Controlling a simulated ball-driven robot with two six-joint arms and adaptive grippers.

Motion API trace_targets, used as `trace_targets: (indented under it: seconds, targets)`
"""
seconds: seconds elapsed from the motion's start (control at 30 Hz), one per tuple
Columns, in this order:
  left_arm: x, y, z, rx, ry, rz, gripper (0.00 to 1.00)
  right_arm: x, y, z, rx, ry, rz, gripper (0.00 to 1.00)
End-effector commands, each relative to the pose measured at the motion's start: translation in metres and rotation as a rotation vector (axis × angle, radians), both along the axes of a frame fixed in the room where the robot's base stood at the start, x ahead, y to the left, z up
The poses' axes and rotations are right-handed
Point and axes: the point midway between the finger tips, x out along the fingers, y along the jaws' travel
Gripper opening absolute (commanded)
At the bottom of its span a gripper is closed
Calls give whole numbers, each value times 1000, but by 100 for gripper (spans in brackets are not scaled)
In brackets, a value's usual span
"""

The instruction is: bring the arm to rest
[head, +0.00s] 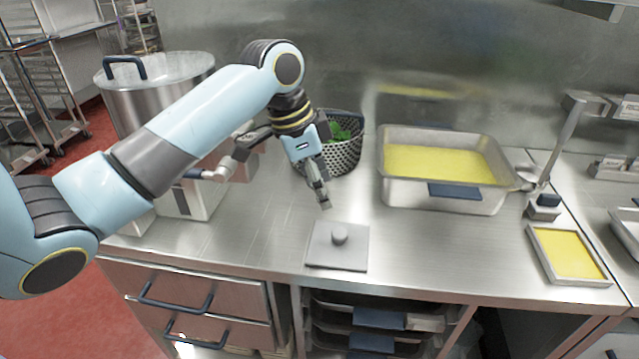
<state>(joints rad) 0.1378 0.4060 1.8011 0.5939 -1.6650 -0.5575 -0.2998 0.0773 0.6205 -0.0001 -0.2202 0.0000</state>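My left arm, light blue and grey, reaches in from the left across the counter. My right gripper is not in view.
The perforated basket (343,158) holds something green. A deep steel pan (440,195) with yellow contents stands right of it, and a small yellow-filled tray (567,257) farther right. A big lidded pot (140,100) stands behind my arm. The steel counter (420,240) is bare in front.

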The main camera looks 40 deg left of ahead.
Motion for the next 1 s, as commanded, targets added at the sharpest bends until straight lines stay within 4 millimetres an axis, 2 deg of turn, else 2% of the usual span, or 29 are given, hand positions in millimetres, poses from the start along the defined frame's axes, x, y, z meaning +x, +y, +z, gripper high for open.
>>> trace_targets:
  seconds: [0.57, 0.67, 0.8, 1.0]
  targets:
    - [-2, -1, -1, 1, 1, 3, 54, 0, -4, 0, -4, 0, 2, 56]
    - [-20, -11, -10, 9, 7, 33, 54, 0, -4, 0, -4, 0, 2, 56]
    - [-72, -32, -28, 34, 11, 147, 54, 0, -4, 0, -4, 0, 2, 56]
    - [-134, -48, -29, 59, -8, 329, 54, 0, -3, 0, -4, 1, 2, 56]
